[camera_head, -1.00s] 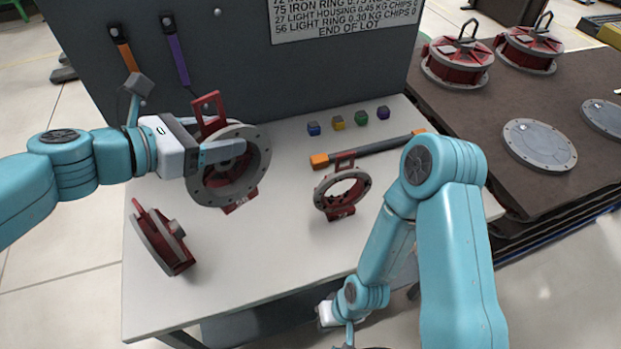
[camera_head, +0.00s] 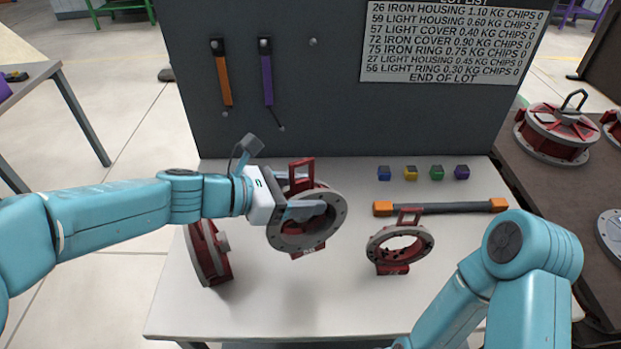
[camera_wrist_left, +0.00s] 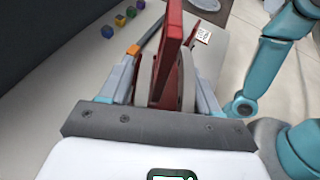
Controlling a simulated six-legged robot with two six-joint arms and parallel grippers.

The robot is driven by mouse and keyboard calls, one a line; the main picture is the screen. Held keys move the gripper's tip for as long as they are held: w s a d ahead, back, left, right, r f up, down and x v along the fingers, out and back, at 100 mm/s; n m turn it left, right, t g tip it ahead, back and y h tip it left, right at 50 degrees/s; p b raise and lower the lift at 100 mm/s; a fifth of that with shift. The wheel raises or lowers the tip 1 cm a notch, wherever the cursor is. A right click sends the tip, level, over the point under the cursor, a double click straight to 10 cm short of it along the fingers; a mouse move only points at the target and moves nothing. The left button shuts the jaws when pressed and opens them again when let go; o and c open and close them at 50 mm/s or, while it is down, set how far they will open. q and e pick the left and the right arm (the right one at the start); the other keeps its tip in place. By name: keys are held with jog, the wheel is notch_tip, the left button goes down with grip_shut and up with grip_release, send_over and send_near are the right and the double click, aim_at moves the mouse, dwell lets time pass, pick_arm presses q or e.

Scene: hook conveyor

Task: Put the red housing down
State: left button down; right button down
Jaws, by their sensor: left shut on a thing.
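The red housing (camera_head: 283,238) is a red ring-shaped body with a grey flange and a red handle on top. My left gripper (camera_head: 305,193) is shut on it and holds it upright over the white table (camera_head: 330,320). A soft shadow lies on the table below it; whether its bottom touches the table I cannot tell. In the left wrist view the housing (camera_wrist_left: 168,60) stands between the two fingers (camera_wrist_left: 160,80). My right arm comes in at the lower right of the head view, but its gripper is out of sight.
A red and grey cover-like part (camera_head: 207,255) leans at the left. A smaller red and grey ring (camera_head: 400,245) stands at the right. Behind it lie an orange-ended bar (camera_head: 440,207) and several small cubes (camera_head: 411,173). A grey panel (camera_head: 330,110) closes the back. The front table is clear.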

aim_at(293, 233)
pick_arm(q)
notch_tip(293, 233, down, 5)
jog(key=shift+f+b, duration=0.2)
jog(key=shift+b, duration=0.35)
jog(key=shift+w+f+b, duration=0.1)
jog(key=shift+f+b, duration=0.5)
jog(key=shift+f, duration=2.2)
jog(key=shift+c, duration=1.2)
grip_release()
jog(key=shift+f, duration=0.2)
jog(key=shift+r, duration=0.15)
